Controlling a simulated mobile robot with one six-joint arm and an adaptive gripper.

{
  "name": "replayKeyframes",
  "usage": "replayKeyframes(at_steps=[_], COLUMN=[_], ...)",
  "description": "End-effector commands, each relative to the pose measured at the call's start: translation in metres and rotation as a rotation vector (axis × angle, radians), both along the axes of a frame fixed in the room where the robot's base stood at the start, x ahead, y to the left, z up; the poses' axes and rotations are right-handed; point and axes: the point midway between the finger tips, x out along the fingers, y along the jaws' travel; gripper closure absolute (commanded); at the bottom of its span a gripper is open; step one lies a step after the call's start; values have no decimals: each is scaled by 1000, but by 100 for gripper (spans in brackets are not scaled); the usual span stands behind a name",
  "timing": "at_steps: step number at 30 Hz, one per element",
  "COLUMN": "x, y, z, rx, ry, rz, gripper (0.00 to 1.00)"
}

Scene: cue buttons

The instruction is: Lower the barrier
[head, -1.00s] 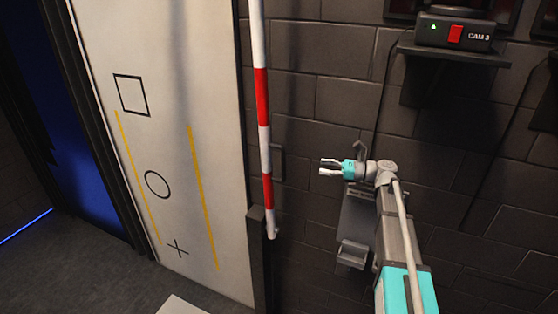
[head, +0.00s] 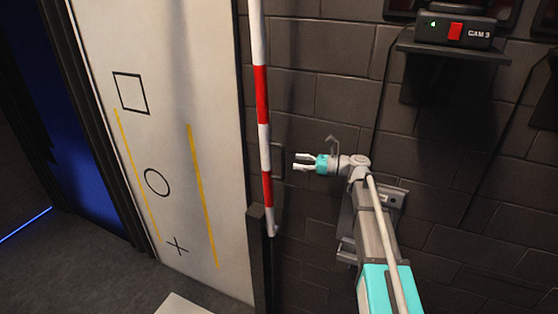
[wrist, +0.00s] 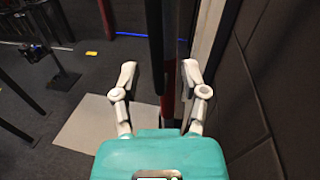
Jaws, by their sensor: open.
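The barrier (head: 263,90) is a red and white striped pole. It stands upright in the head view, its lower end at a dark post (head: 257,262). My gripper (head: 296,163) is open and empty, a short way right of the pole in the head view, with its fingers pointing left at it. In the wrist view my gripper (wrist: 160,80) has its two white fingers spread, and a dark upright bar with a red part (wrist: 168,105) shows between and beyond them. I cannot tell the exact gap to the pole.
A dark brick wall (head: 320,95) stands behind my arm, with a grey bracket (head: 392,197) on it. A white panel with symbols (head: 170,130) stands left. A pale plate (wrist: 85,122) lies on the floor.

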Motion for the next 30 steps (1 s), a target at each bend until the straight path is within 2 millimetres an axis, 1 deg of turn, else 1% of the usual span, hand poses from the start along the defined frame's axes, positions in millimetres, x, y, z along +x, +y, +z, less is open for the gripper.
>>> replayKeyframes(at_steps=[1, 6, 12, 17, 26, 30], x=[1, 4, 7, 8, 8, 8], y=[9, 32, 50, 56, 57, 57], z=[0, 0, 0, 0, 0, 0], rx=[0, 0, 0, 0, 0, 0], ry=[0, 0, 0, 0, 0, 0], rz=[3, 3, 1, 2, 2, 2], gripper=[43, 43, 43, 43, 43, 69])
